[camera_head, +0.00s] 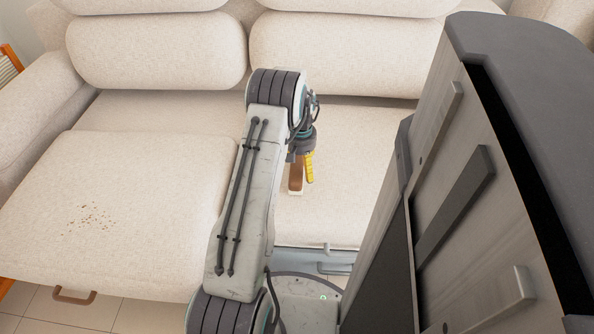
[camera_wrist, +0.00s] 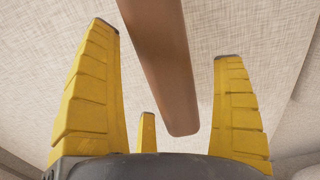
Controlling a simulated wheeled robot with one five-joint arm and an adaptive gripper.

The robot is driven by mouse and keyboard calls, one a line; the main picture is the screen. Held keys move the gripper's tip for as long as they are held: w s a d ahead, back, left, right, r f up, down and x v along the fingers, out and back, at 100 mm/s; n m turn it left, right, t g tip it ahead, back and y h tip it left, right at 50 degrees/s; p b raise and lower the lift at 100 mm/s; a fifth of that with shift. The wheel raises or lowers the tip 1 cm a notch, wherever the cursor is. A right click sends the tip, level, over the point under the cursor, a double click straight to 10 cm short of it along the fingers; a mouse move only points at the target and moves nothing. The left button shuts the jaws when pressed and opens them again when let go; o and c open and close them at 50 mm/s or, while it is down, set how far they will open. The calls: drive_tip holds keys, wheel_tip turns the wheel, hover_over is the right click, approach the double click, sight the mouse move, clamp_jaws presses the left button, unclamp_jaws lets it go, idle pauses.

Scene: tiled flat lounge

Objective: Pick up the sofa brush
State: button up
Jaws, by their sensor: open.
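The sofa brush (camera_head: 296,178) lies on the cream sofa seat, with its brown handle and a pale edge visible in the head view. In the wrist view its brown handle (camera_wrist: 160,62) runs from the top edge down between the yellow fingers. My gripper (camera_head: 304,176) is over the brush, and its yellow fingers stand apart on both sides of the handle in the wrist view (camera_wrist: 170,45). It is open, and I see no finger closed on the handle. The brush's head is outside the wrist view, and my gripper partly hides the brush in the head view.
The cream sofa (camera_head: 150,180) fills most of the head view, with back cushions (camera_head: 155,48) behind the seat. Brown crumbs (camera_head: 91,217) lie on the left seat. Tiled floor (camera_head: 140,315) shows at the front left. The seat left of my arm is otherwise clear.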

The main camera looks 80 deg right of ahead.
sight(300, 163)
drive_tip(key=shift+c, duration=0.4)
drive_tip(key=c, duration=1.3)
drive_tip(key=shift+r, duration=0.1)
drive_tip(key=shift+r+p, duration=0.4)
drive_tip(key=shift+r, duration=0.45)
wheel_tip(300, 163, up, 2)
drive_tip(key=shift+r+p, duration=0.25)
drive_tip(key=shift+p, duration=0.25)
drive_tip(key=s+a+r+p, duration=0.2)
drive_tip(key=s+a+r, duration=0.3)
drive_tip(key=a, duration=0.5)
drive_tip(key=shift+s+a+r, duration=0.15)
drive_tip(key=shift+a+r, duration=0.05)
drive_tip(key=shift+r, duration=0.65)
